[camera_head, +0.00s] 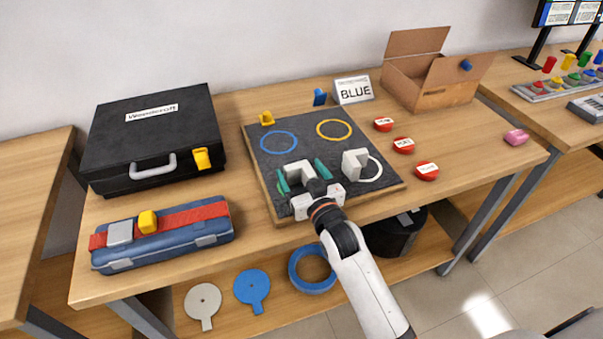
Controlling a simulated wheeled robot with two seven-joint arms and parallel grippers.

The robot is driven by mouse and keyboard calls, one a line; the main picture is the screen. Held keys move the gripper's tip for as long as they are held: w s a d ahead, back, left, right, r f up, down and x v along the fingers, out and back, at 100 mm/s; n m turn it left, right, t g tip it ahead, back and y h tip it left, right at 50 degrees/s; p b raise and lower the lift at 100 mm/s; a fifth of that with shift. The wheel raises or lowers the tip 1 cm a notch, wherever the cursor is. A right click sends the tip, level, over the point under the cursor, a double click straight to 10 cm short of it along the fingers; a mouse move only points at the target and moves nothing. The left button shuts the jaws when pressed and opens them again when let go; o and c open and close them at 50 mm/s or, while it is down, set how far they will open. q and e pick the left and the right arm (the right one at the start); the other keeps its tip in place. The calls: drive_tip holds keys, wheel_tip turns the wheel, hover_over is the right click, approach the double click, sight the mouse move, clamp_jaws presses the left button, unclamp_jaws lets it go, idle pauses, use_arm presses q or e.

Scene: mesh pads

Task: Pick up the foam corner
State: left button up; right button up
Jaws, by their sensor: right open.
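A white L-shaped foam corner (298,171) lies on the black mat (299,128). My right gripper (303,175) comes in from the lower right and is over the mat's near part. Its two green-padded fingers are spread apart, one on each side of this corner. I cannot tell whether they touch it. The gripper's body hides the corner's near side. A second white block-like corner (355,163) stands on the mat to the right, at the white ring. My left gripper is not in view.
The mat also has a blue ring (279,142) and a yellow ring (334,129). Red discs (403,146) lie right of it. A black case (150,125) and a blue toolbox (165,238) are left. An open cardboard box (440,92) and BLUE sign (354,90) stand behind.

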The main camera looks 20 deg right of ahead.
drive_tip(key=shift+w, duration=0.25)
drive_tip(key=shift+c, duration=1.1)
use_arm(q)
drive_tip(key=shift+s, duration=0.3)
use_arm(e)
drive_tip(key=c, duration=0.8)
wheel_tip(320, 180, up, 10)
drive_tip(key=shift+p, duration=0.45)
drive_tip(key=shift+c, duration=0.2)
use_arm(q)
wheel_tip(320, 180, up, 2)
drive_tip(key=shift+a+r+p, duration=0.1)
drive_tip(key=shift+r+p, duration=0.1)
drive_tip(key=shift+p, duration=0.6)
use_arm(e)
drive_tip(key=s+d+f, duration=0.1)
drive_tip(key=s+f, duration=0.2)
drive_tip(key=s, duration=0.7)
drive_tip(key=s+d+f+m+h, duration=0.1)
drive_tip(key=s+f, duration=0.2)
drive_tip(key=s, duration=0.7)
drive_tip(key=shift+s+h, duration=0.2)
drive_tip(key=shift+h, duration=0.1)
